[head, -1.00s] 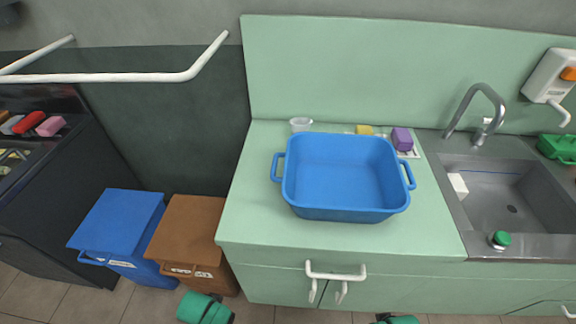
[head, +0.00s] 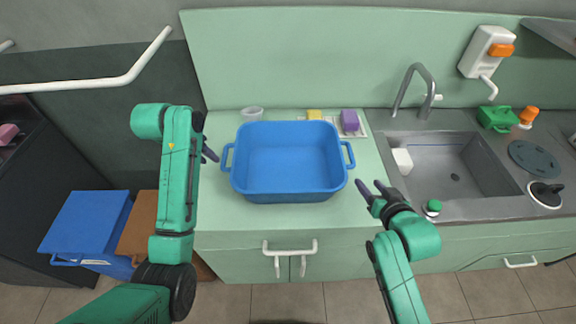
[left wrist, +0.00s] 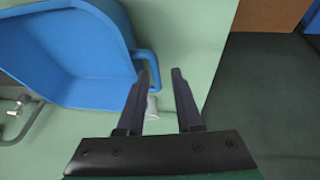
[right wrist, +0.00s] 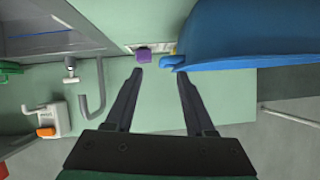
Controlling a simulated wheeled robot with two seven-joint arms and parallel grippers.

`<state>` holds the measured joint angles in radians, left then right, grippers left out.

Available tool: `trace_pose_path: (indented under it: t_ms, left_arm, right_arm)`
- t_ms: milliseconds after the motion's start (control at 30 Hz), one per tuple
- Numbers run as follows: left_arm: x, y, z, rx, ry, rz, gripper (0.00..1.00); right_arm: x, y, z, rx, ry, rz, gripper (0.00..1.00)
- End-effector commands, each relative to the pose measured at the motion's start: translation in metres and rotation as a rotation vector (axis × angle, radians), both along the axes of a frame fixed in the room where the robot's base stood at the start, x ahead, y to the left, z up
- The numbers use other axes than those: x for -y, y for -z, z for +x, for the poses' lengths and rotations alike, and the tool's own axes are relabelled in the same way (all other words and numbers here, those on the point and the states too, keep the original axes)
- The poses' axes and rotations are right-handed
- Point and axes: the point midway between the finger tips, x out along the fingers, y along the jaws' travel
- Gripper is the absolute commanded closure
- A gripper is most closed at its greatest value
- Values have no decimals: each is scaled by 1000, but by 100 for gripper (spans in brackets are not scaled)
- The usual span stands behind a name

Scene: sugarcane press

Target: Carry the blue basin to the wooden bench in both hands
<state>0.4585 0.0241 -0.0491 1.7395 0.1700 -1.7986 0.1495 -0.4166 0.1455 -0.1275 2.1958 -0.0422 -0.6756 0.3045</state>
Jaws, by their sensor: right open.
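The blue basin (head: 290,165) stands upright and looks empty on the green counter, with a loop handle at each end. My left gripper (head: 208,150) is just left of its left handle (head: 227,157). In the left wrist view the fingers (left wrist: 163,78) are apart, with the handle (left wrist: 150,68) close to one fingertip. My right gripper (head: 370,189) is open to the right of the right handle (head: 348,154), nearer the front. In the right wrist view the handle (right wrist: 174,64) lies ahead of the open fingers (right wrist: 160,75). The wooden bench is not seen.
Behind the basin are a clear cup (head: 252,113), a yellow sponge (head: 314,115) and a purple block (head: 349,121). A sink (head: 455,165) with a tap (head: 428,95) is at right. Blue (head: 85,225) and brown (head: 138,222) bins stand at left.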

Motion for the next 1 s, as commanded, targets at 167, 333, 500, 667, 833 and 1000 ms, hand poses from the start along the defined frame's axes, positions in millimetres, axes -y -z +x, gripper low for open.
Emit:
trace_pose_path:
  t_ms: [167,333,500,667,833,1000]
  left_arm:
    - [5,-28,23,7,-7,-33,65]
    - [5,-28,23,7,-8,-32,65]
    - [6,-22,25,7,-7,-31,65]
    - [10,0,33,4,-7,-30,65]
    - [16,31,46,5,-7,-30,65]
    - [21,62,59,5,-6,-30,65]
  right_arm:
    - [-2,-13,13,92,3,38,45]
    - [-2,-13,13,92,3,38,45]
    - [-3,-10,19,91,3,38,45]
    - [-5,-2,41,93,3,38,45]
    - [-9,10,72,92,3,38,45]
    - [-12,24,104,91,4,37,45]
